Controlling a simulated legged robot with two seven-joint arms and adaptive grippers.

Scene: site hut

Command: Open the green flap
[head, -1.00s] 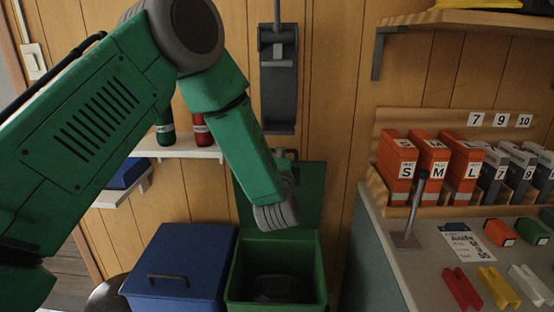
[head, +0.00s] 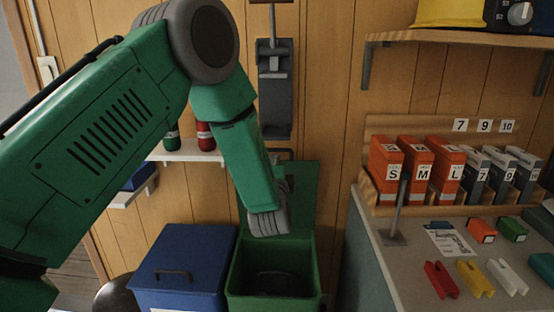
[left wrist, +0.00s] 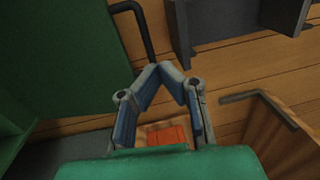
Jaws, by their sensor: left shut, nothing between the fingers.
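The green flap (head: 302,190) stands upright at the back of the green bin (head: 233,282), whose top is open. A dark handle bar shows at the flap's top edge. My left gripper (head: 268,222) is in front of the flap, above the bin's rear rim, and partly hides both; whether it touches the flap cannot be told. In the left wrist view its fingers (left wrist: 171,70) are shut and empty. A green panel, probably the flap (left wrist: 70,50), is beside them, with a dark bent bar (left wrist: 146,30) at its edge. My right gripper is not in view.
A lidded blue bin (head: 180,262) stands left of the green bin. A counter (head: 405,262) with orange and grey boxes and small coloured parts is at the right. A dark holder (head: 275,90) hangs on the wooden wall above the flap.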

